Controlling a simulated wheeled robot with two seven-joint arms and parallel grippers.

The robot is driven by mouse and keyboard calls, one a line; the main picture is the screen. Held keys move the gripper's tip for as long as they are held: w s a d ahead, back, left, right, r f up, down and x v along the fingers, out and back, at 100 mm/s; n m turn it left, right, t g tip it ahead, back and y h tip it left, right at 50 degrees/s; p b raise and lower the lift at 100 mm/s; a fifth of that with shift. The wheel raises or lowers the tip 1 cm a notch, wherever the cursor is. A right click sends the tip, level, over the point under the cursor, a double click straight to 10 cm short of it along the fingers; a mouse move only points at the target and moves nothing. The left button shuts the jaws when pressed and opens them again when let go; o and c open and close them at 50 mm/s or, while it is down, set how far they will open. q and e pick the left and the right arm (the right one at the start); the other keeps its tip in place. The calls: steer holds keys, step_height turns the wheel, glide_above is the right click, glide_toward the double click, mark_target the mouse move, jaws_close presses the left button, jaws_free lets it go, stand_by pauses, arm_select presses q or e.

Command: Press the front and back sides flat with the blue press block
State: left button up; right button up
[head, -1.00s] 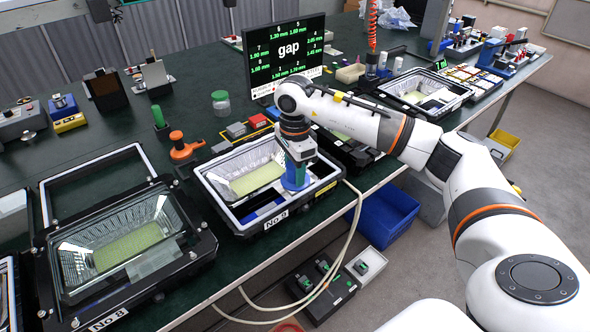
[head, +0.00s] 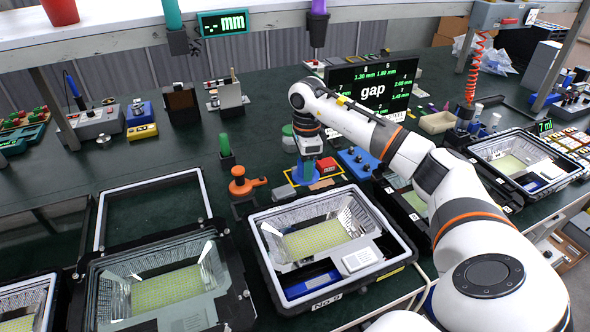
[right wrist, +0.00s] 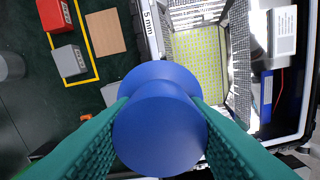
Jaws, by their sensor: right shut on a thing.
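The blue press block (head: 306,175) is in my right gripper (head: 307,157), behind the No 9 floodlight housing. In the right wrist view, the round blue block (right wrist: 160,130) sits between the two green fingers of the right gripper (right wrist: 160,105), which is shut on it. The No 9 housing (head: 262,262) is open, with a pale frame, reflector walls and a yellow-green LED panel (head: 318,238); it also shows at the right of the wrist view (right wrist: 240,112). Whether the block touches anything below is hidden. My left gripper is not in view.
The No 8 housing (head: 240,290) stands to the left, with an upright frame behind it. An orange-handled tool (head: 241,186) and a red block (head: 327,165) are near the block. A gap monitor (head: 374,92) stands behind. My right arm crosses above another housing (head: 398,208).

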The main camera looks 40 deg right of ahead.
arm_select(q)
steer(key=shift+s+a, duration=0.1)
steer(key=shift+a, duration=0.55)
arm_select(e)
steer(key=shift+s+r, duration=0.1)
steer(key=shift+r, duration=0.1)
